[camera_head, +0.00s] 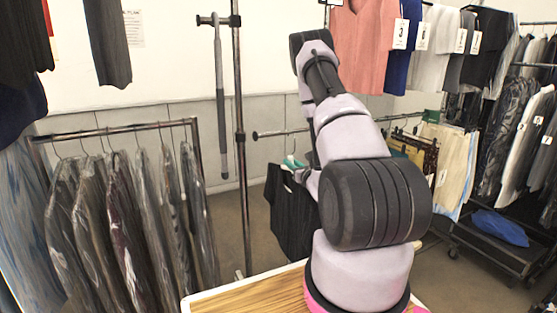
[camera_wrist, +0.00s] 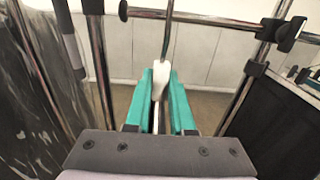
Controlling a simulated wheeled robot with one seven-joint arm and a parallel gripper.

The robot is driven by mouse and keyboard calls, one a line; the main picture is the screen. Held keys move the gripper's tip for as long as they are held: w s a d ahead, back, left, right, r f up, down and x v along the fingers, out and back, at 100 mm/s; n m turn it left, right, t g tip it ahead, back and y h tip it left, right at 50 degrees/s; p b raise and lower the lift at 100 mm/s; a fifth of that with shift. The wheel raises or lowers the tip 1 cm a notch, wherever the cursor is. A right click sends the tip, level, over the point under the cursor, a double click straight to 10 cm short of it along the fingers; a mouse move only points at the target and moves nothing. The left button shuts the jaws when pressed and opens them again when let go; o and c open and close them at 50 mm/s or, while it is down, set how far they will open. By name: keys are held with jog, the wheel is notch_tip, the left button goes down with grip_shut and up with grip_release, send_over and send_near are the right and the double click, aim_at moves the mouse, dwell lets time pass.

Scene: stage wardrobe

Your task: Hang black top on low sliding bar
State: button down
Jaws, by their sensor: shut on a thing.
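The black top (camera_head: 292,212) hangs in the head view below my gripper (camera_head: 293,163), partly hidden behind my arm. In the wrist view, my gripper (camera_wrist: 160,100) has its teal fingers shut on the pale neck of a hanger (camera_wrist: 161,76). The hanger's thin metal hook rises from the fingers and crosses the low sliding bar (camera_wrist: 220,20) in the picture. I cannot tell whether the hook touches the bar. The low bar (camera_head: 270,134) also shows in the head view, above the top, with a dark end cap at its left. The top is not clearly visible in the wrist view.
An upright post (camera_head: 240,150) stands left of the top, with a grey-handled pole (camera_head: 220,100) hanging beside it. A rack of covered garments (camera_head: 120,210) is at the left. A wooden table (camera_head: 255,297) is in front. Other clothes racks fill the right.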

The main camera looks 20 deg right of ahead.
jog(key=shift+w+d, duration=0.1)
jog(key=shift+w, duration=4.15)
jog(key=shift+r, duration=0.15)
jog(key=shift+w, duration=3.65)
jog(key=shift+w, duration=0.1)
jog(key=shift+f, duration=0.4)
jog(key=shift+f, duration=0.55)
jog(key=shift+f, duration=0.2)
